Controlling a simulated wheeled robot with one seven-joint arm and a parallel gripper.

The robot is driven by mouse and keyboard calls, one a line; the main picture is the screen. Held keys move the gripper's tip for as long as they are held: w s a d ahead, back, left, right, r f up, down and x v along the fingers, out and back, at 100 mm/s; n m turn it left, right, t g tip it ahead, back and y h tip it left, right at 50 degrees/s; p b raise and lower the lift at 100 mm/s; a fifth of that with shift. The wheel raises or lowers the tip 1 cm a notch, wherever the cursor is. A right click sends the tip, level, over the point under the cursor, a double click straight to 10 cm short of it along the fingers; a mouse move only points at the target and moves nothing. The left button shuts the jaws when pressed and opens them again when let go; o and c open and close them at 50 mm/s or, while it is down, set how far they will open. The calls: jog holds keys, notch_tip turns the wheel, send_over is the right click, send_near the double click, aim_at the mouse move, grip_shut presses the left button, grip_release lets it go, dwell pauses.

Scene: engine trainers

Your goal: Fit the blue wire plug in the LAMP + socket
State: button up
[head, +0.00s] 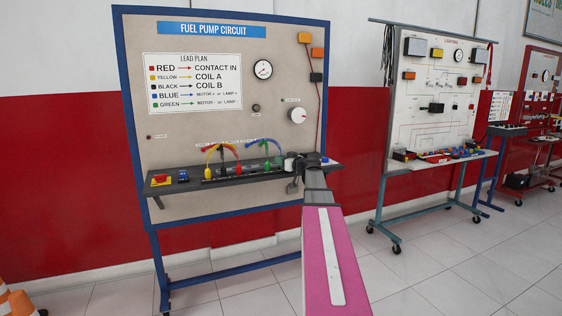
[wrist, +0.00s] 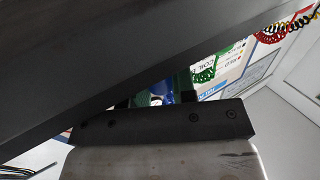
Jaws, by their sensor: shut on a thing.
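My gripper (head: 297,162) is at the right part of the shelf on the fuel pump board, seen from behind. In the wrist view, my gripper (wrist: 160,98) has blue between its jaws, and I take this as the blue wire plug (wrist: 161,89); most of it is hidden by a dark bar across the picture. Green shows beside it. In the head view my gripper covers the place where it holds the plug. The LAMP + socket cannot be made out; the small labels on the board are too small to read.
The black shelf (head: 225,180) carries a red block (head: 160,180), a blue block (head: 183,176) and yellow, red and green plugs (head: 268,164) with arched wires. Another trainer (head: 436,90) stands right.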

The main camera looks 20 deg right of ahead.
jog(key=shift+f, duration=0.6)
dwell(0.3)
jog(key=o, duration=0.7)
jog(key=shift+s, duration=0.1)
jog(key=v, duration=0.2)
jog(key=r+v, duration=0.1)
jog(key=v, duration=0.1)
jog(key=shift+s+d, duration=0.15)
notch_tip(320, 180, up, 7)
jog(key=shift+f, duration=0.1)
dwell(0.7)
jog(key=shift+o, duration=0.2)
